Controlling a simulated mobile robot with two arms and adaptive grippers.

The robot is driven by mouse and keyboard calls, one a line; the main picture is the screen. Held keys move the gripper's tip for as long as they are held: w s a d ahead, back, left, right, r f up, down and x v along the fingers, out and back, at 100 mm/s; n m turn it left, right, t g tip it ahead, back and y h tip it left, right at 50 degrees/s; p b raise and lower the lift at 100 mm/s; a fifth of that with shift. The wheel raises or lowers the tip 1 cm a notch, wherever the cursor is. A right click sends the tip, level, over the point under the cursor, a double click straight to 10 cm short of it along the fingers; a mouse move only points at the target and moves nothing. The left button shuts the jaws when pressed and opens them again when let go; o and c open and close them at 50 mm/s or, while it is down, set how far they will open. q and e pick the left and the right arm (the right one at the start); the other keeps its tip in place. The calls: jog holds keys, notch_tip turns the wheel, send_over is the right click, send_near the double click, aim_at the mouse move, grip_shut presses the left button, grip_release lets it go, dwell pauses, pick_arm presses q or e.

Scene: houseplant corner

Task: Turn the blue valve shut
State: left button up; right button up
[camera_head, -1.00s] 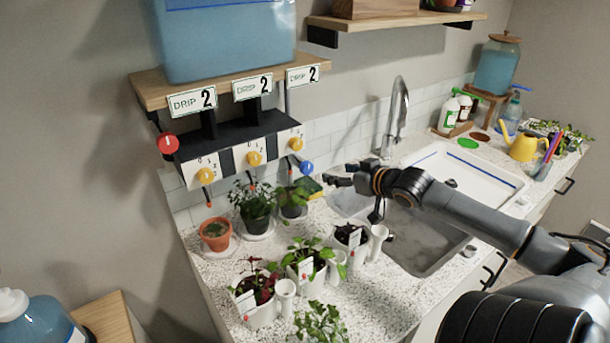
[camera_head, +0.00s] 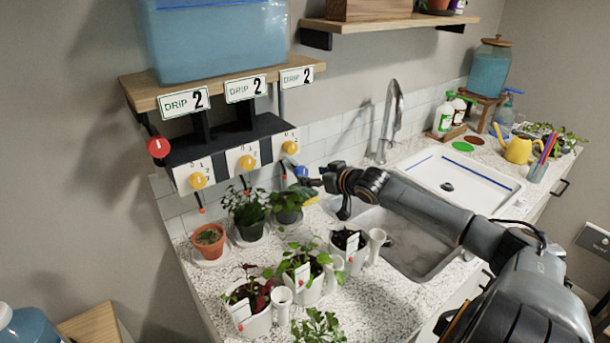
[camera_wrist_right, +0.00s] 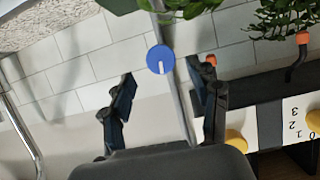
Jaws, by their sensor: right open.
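The blue valve (camera_head: 300,171) is a round knob beside the drip panel's right end, below the wooden shelf. In the right wrist view the blue valve (camera_wrist_right: 160,59) shows a white mark and lies ahead of the fingertips, between their lines. My right gripper (camera_head: 308,184) reaches in from the right, its fingers close beside the valve. In the wrist view my right gripper (camera_wrist_right: 163,85) is open, with nothing held. I cannot tell whether a finger touches the valve. My left gripper is not in view.
Yellow knobs (camera_head: 248,162) and a red knob (camera_head: 158,147) sit on the panel to the left. A dark potted plant (camera_head: 287,207) stands just below the gripper. Several white planters line the counter; the sink (camera_head: 405,240) lies to the right.

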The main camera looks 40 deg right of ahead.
aim_at(304, 174)
jog(key=shift+x, duration=2.45)
jog(key=c, duration=1.2)
jog(key=shift+o, duration=0.2)
jog(key=shift+a+r+p, duration=0.1)
jog(key=shift+p, duration=0.75)
jog(key=shift+n+h+p, duration=0.4)
jog(key=shift+n+h, duration=0.1)
jog(key=o, duration=1.2)
jog(key=shift+c, duration=0.2)
jog(key=shift+s, duration=0.15)
